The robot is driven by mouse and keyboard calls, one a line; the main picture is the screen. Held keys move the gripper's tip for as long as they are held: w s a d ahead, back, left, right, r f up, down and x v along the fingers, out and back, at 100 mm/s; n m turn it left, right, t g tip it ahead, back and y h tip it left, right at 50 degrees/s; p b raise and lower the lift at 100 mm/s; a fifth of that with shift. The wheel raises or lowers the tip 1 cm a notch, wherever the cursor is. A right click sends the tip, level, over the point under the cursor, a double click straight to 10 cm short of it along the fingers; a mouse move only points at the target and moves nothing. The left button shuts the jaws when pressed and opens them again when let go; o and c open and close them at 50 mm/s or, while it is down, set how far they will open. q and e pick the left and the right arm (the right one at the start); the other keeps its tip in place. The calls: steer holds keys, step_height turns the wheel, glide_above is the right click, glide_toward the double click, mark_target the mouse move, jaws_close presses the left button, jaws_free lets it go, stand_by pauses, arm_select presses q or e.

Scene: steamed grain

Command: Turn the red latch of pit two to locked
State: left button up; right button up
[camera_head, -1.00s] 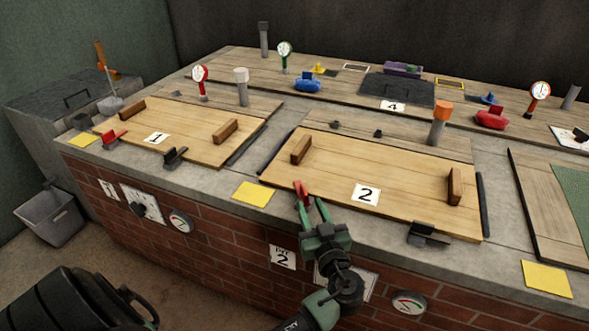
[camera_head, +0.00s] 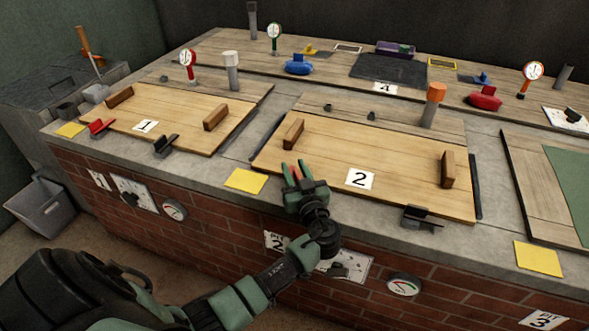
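Pit two's wooden lid (camera_head: 345,149) carries a "2" card and two brown handles. Its red latch (camera_head: 296,173) is at the lid's front left edge, mostly hidden by my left gripper. My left gripper (camera_head: 296,168) reaches in from below, and its green fingers stand apart with a bit of red showing between them. I cannot tell whether the fingers touch the latch or which way it is turned. A black latch (camera_head: 422,218) sits at the lid's front right edge. My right gripper is not in view.
Pit one's lid (camera_head: 180,122) is to the left, with a red latch (camera_head: 99,128) and a black latch (camera_head: 166,147). A yellow card (camera_head: 245,180) lies on the ledge left of my gripper. Gauges and a knob panel are on the brick front.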

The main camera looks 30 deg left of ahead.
arm_select(q)
jaws_close()
stand_by(1.3)
